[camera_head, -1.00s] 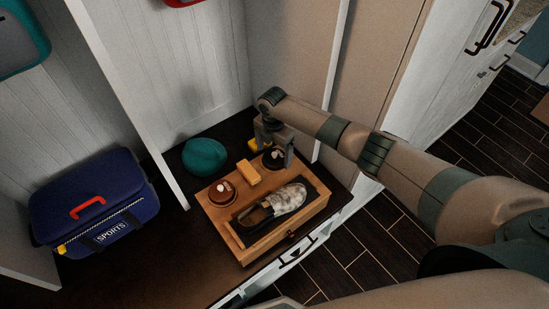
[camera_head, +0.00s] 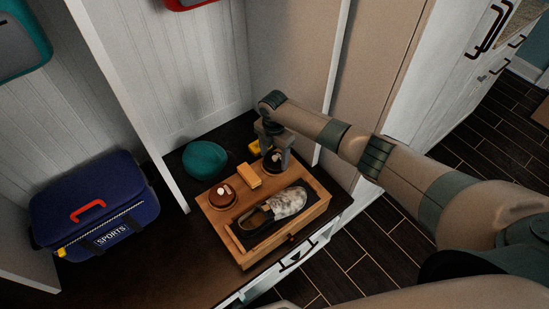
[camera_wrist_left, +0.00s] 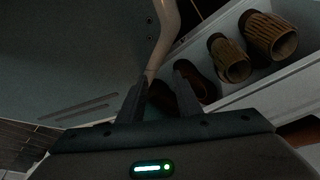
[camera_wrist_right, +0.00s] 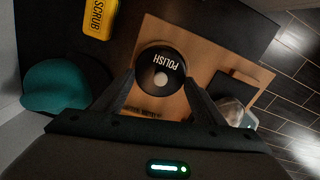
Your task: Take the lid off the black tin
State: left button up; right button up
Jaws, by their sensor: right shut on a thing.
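The black tin (camera_head: 277,165) stands at the back right corner of a wooden box (camera_head: 246,247). In the right wrist view its black lid (camera_wrist_right: 149,86) reads POLISH and has a pale round knob. My right gripper (camera_head: 275,158) reaches down over it from above, with a finger on each side of the lid, shut on it. The fingers partly hide the tin in the head view. I cannot tell whether the lid is apart from the tin. My left gripper (camera_wrist_left: 158,88) is open and empty; it is not in the head view.
A brown tin (camera_head: 221,198), a tan block (camera_head: 247,181) and a shoe (camera_head: 286,202) are on the box. A teal rounded object (camera_head: 204,160) and a yellow SCRUB item (camera_wrist_right: 98,18) lie behind. A blue sports bag (camera_head: 97,205) stands left. Boots (camera_wrist_left: 268,38) show near my left gripper.

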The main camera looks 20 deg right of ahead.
aim_at(274, 158)
pick_arm(q)
jog(key=shift+s+r, duration=0.1)
pick_arm(e)
jog(key=shift+r, duration=0.15)
jog(key=shift+r+p, duration=0.3)
jog(key=shift+p, duration=0.1)
pick_arm(q)
jog(key=s+a+g+p, duration=0.2)
jog(key=s+a, duration=0.1)
jog(key=s, duration=0.5)
pick_arm(e)
notch_tip(274, 158, up, 2)
jog(key=shift+r, duration=0.1)
notch_tip(274, 158, up, 5)
jog(key=p, duration=0.4)
jog(key=shift+r+p, duration=0.1)
jog(key=shift+p, duration=0.25)
pick_arm(q)
notch_tip(274, 158, up, 6)
jog(key=s+p, duration=0.1)
jog(key=shift+a+g+y, duration=0.3)
jog(key=shift+y, duration=0.1)
pick_arm(e)
jog(key=shift+r, duration=0.85)
jog(key=shift+r, duration=0.1)
